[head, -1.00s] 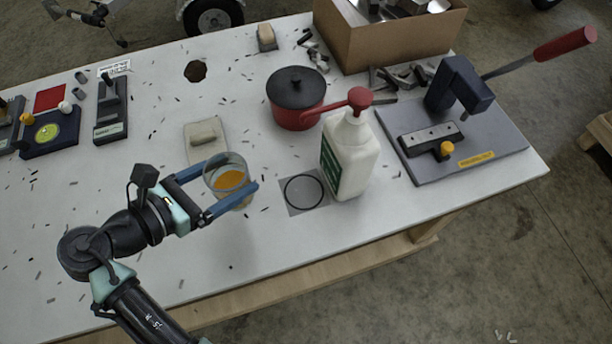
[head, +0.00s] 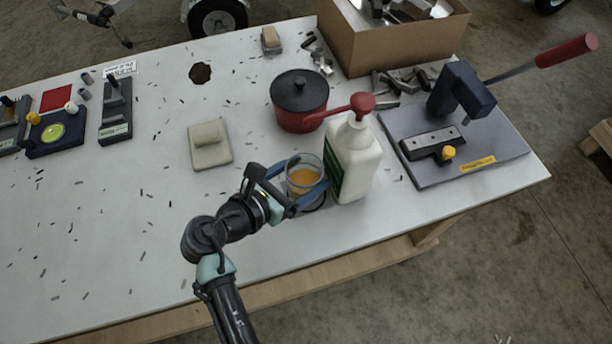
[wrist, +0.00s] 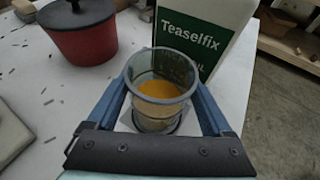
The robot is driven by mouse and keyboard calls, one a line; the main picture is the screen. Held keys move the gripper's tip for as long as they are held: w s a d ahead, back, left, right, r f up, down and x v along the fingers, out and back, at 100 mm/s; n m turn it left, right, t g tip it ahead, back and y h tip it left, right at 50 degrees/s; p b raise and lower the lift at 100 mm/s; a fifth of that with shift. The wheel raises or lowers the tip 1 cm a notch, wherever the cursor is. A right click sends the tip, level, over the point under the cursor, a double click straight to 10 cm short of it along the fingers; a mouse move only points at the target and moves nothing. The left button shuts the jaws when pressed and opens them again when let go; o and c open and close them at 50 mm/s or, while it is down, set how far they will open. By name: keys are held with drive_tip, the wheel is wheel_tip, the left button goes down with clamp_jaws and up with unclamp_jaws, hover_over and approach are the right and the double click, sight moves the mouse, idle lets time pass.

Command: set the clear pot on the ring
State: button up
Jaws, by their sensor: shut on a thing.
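The clear pot (head: 304,178) is a see-through cup with orange contents. My gripper (head: 305,182) is shut on it, one blue finger on each side; the wrist view also shows the pot (wrist: 160,88) upright between the fingers (wrist: 163,100). The ring (head: 318,205), a dark circle on a grey square, shows only in part below the pot in the head view. The pot and gripper hide the rest. The pot is over or very near the ring; I cannot tell whether it touches the surface.
A white pump bottle (head: 354,160) with a green label stands just right of the pot, very close. A red lidded saucepan (head: 300,118) stands behind. A lever press (head: 460,110) is at the right.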

drive_tip(key=shift+d+f, duration=0.15)
drive_tip(key=shift+f, duration=0.55)
drive_tip(key=shift+f, duration=0.15)
drive_tip(key=o, duration=1.4)
drive_tip(key=shift+o, duration=0.2)
